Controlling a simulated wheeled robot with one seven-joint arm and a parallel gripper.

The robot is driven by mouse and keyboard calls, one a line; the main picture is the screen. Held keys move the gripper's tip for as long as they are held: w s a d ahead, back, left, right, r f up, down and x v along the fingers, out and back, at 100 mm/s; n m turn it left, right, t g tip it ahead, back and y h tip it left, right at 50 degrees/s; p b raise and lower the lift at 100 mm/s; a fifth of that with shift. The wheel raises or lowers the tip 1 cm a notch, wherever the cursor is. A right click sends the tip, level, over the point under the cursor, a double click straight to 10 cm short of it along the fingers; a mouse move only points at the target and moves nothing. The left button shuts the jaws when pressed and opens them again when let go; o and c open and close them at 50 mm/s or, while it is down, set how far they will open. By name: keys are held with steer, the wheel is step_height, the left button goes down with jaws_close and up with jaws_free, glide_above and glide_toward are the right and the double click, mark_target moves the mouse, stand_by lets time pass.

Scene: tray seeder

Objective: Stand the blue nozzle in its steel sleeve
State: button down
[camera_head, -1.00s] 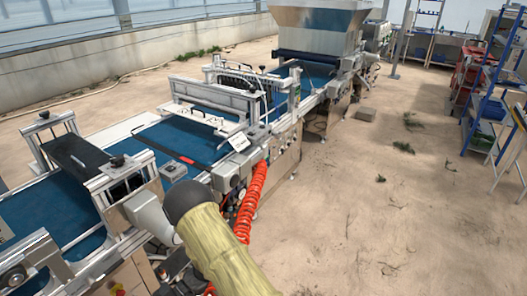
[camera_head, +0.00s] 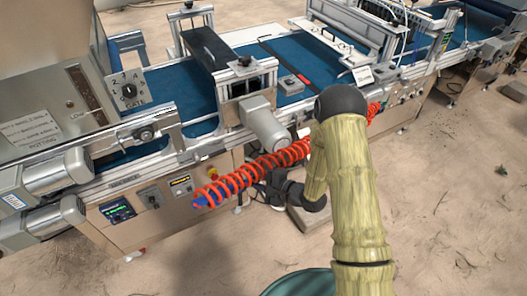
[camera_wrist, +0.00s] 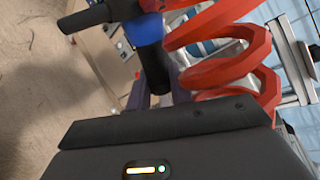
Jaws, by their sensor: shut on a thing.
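The blue nozzle (camera_wrist: 148,30) shows in the wrist view as a blue band with dark parts above and below it. My gripper (camera_wrist: 160,92) is shut on its dark lower part. A red coiled hose (camera_wrist: 228,60) hangs close beside it on the right. In the head view my gripper (camera_head: 274,188) is dark and small, at the machine's front side, just below the red hose. Blue also shows among the hose coils at its left end, but I cannot tell whether that is the nozzle. I cannot make out the steel sleeve in either view.
The seeder line has a blue belt (camera_head: 180,82), a grey motor (camera_head: 264,124) jutting out in front and a control panel (camera_head: 118,211) at the lower left. A green round container (camera_head: 300,284) is at the bottom edge. Floor at right is clear.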

steer(key=w+d+f+m+t+h, duration=0.1)
steer(key=d+m+t+h, duration=0.2)
steer(key=d+m+h, duration=0.3)
steer(key=w+d+f+m+t+h, duration=0.1)
steer(key=d+m+t+h, duration=0.3)
steer(key=d, duration=1.1)
steer(key=f+m+h, duration=0.1)
steer(key=m+h, duration=0.1)
steer(key=shift+h, duration=0.3)
steer(key=shift+f, duration=0.15)
